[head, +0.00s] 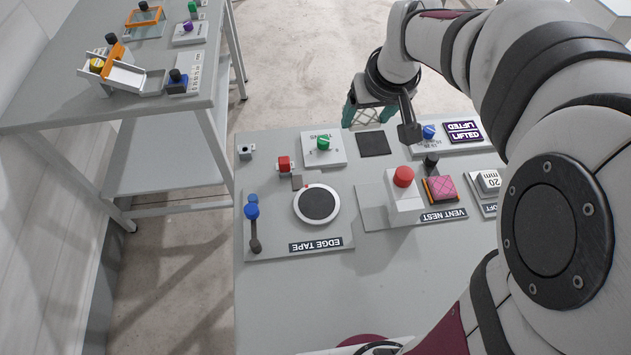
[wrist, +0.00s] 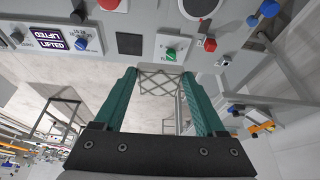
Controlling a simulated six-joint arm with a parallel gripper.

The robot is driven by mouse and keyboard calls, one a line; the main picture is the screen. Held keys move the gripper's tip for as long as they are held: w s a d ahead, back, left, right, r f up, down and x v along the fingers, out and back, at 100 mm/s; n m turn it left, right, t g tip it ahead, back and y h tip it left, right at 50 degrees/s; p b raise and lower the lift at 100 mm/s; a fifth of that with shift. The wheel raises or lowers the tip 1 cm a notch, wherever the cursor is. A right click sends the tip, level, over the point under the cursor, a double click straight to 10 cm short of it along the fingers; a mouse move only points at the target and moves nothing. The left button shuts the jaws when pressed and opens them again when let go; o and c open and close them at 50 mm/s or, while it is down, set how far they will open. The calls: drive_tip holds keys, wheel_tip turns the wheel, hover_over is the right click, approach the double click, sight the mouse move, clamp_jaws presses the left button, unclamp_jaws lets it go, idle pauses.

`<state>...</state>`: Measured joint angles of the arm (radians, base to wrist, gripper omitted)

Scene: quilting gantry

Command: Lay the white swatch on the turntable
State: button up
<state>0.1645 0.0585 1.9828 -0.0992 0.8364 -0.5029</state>
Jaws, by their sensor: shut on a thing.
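The turntable (head: 317,204) is a round dark disc with a white rim on the EDGE TAPE plate, left of centre on the table. Part of it shows at the top of the wrist view (wrist: 198,5). My gripper (head: 362,116) is beyond the table's far edge, apart from the turntable and off to its upper right. In the wrist view its teal fingers (wrist: 159,78) are shut on the white swatch (wrist: 156,84), a pale piece with dark diamond stitch lines, held between the fingertips.
A blue knob on a lever (head: 252,212) and a red block (head: 284,164) flank the turntable. A green-knob panel (head: 323,147) and a dark square pad (head: 373,143) lie toward the far edge. The red-topped post (head: 403,190) and pink swatch (head: 440,189) are at the vent nest.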

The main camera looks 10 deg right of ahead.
drive_tip(key=s+a+n, duration=0.2)
drive_tip(key=s+a, duration=0.1)
drive_tip(key=s, duration=0.1)
drive_tip(key=s+d+f+n+g+y, duration=0.35)
drive_tip(key=d+f+n, duration=0.35)
drive_tip(key=f+n, duration=0.6)
drive_tip(key=n+g, duration=0.1)
drive_tip(key=n, duration=0.1)
hover_over(322, 202)
drive_tip(key=d, duration=0.2)
drive_tip(key=shift+y, duration=0.45)
drive_tip(key=f, duration=0.5)
drive_tip(key=shift+s+a, duration=0.1)
drive_tip(key=shift+a, duration=0.1)
wheel_tip(322, 202, down, 4)
drive_tip(key=shift+a+f, duration=0.1)
drive_tip(key=shift+f, duration=0.1)
drive_tip(key=o, duration=1.2)
drive_tip(key=shift+o, duration=0.2)
drive_tip(key=v, duration=1.2)
drive_tip(key=s+a+r+m+h, duration=0.1)
drive_tip(key=s+a+r+m, duration=0.4)
drive_tip(key=s+r+m, duration=0.45)
drive_tip(key=s+a+f+m+h, duration=0.1)
drive_tip(key=s+m, duration=1.2)
drive_tip(key=s, duration=0.2)
drive_tip(key=shift+s+a+f+m+h, duration=0.15)
drive_tip(key=shift+s+a+m+h, duration=0.05)
drive_tip(key=shift+a+m+h, duration=0.2)
